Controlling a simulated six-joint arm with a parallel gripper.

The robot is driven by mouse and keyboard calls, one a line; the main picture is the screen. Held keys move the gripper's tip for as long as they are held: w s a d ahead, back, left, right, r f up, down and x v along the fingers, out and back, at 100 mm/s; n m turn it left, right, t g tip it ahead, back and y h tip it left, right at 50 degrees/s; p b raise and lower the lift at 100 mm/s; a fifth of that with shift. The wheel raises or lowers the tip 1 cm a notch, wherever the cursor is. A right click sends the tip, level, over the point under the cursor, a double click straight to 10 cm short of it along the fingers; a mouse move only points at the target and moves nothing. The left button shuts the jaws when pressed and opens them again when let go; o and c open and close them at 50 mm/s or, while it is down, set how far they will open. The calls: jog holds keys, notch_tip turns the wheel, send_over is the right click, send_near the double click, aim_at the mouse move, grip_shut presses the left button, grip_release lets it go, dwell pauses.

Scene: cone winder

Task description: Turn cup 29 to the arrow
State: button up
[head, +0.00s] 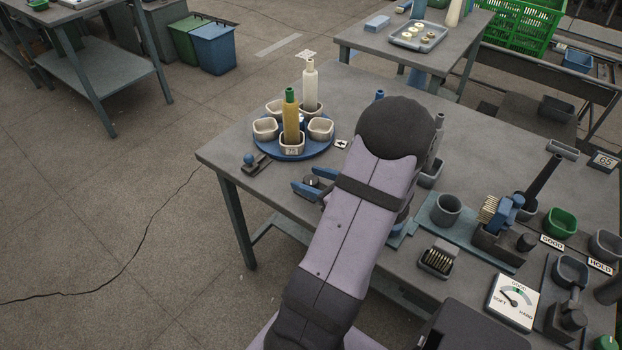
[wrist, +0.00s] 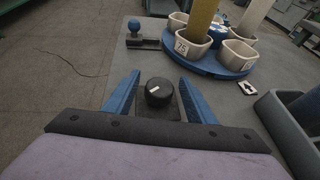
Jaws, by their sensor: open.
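A blue turntable (head: 325,150) carries several white cups. The front cup (wrist: 190,47) bears a number that reads 75 and holds a yellow cone with a green top (head: 291,118). A cream cone (head: 310,87) stands in a cup behind it. No label reading 29 is legible; a cup at the right (wrist: 238,53) shows only a sliver of its label. The arrow card (head: 341,144) lies right of the turntable. My gripper (head: 306,184) is open, its blue fingers on either side of a black knob (wrist: 159,92) with a white mark, with gaps on both sides.
A lever with a blue ball (wrist: 134,26) sits on a dark base left of the turntable. A grey bin (wrist: 288,125) stands close at the right in the wrist view. The table's front left corner (head: 215,160) is clear.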

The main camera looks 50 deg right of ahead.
jog(key=c, duration=1)
jog(key=shift+c, duration=0.2)
